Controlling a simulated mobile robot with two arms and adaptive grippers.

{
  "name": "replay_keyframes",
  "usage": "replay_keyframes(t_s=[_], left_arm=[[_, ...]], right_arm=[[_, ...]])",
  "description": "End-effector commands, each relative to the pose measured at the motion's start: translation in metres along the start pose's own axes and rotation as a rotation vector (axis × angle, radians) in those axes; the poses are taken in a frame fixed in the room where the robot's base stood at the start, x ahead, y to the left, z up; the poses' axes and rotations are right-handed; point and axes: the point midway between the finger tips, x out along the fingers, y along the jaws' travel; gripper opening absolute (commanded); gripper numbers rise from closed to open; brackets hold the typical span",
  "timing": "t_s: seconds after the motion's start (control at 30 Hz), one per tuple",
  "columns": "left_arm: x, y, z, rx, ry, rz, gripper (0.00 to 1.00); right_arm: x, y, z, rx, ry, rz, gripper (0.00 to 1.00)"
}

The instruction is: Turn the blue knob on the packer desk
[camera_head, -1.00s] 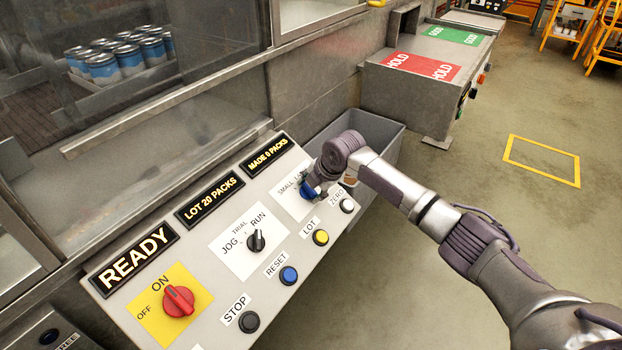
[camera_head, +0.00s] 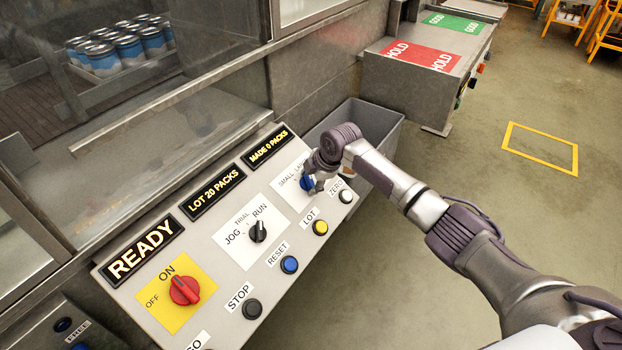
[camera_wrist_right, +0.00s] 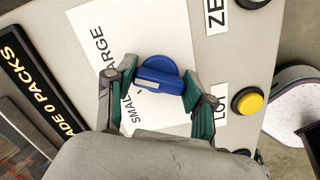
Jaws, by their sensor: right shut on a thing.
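The blue knob (camera_head: 306,184) sits on the white SMALL/LARGE plate at the right end of the sloped packer desk panel (camera_head: 222,285). My right gripper (camera_head: 314,186) reaches down over it and partly hides it in the head view. In the right wrist view the knob (camera_wrist_right: 160,72) lies between the fingers of my right gripper (camera_wrist_right: 160,80), which are shut on its raised bar. A pale mark shows on the bar, and the SMALL and LARGE words are partly covered by a finger. My left gripper is not in view.
Next to the knob are a white ZERO button (camera_head: 346,196) and a yellow LOT button (camera_head: 320,227). A black JOG/TRIAL/RUN selector (camera_head: 258,232) and a red ON/OFF switch (camera_head: 185,290) sit further left. A grey bin (camera_head: 385,120) stands behind the panel's right end.

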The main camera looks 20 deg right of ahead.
Motion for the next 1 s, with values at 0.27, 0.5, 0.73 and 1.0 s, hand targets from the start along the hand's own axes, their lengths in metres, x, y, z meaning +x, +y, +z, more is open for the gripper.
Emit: replay_keyframes(t_s=[0.27,0.5,0.73,1.0], left_arm=[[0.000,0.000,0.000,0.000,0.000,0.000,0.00],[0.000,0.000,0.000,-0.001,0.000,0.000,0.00],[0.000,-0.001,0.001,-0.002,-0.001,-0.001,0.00],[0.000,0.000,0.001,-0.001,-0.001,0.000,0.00]], right_arm=[[0.000,0.000,0.001,0.003,0.000,0.001,0.70],[0.000,0.000,0.000,0.001,0.000,0.000,0.79],[-0.007,0.001,0.001,-0.001,0.000,0.001,0.79],[-0.058,0.001,0.001,-0.002,0.000,0.004,0.79]])
